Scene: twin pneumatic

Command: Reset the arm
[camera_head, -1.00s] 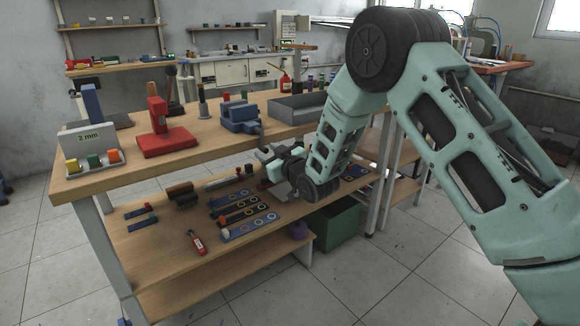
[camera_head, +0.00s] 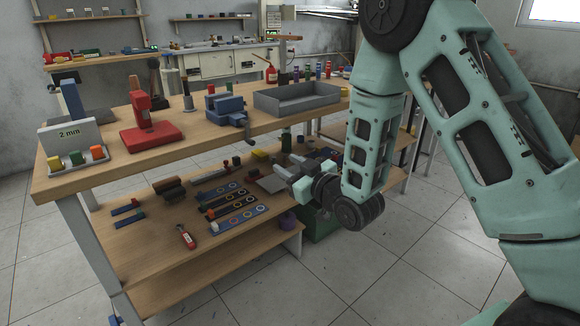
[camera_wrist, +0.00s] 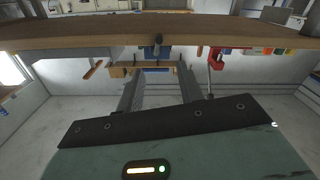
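My gripper (camera_head: 284,170) is at the front of the workbench, at about the height of the gap between bench top and lower shelf, pointing left toward the bench. In the wrist view its two fingers (camera_wrist: 161,82) stand apart with nothing held between them. My arm folds down from the upper right in the head view. The wrist view faces the front edge of the bench top (camera_wrist: 100,36), which crosses the upper part of the picture above the fingertips.
The lower shelf (camera_head: 150,262) holds blue and black strips with rings (camera_head: 238,220), a small red bottle (camera_head: 185,237) and small parts. The bench top carries a red press (camera_head: 148,125), a blue vise (camera_head: 227,108) and a grey tray (camera_head: 296,98). Floor in front is open.

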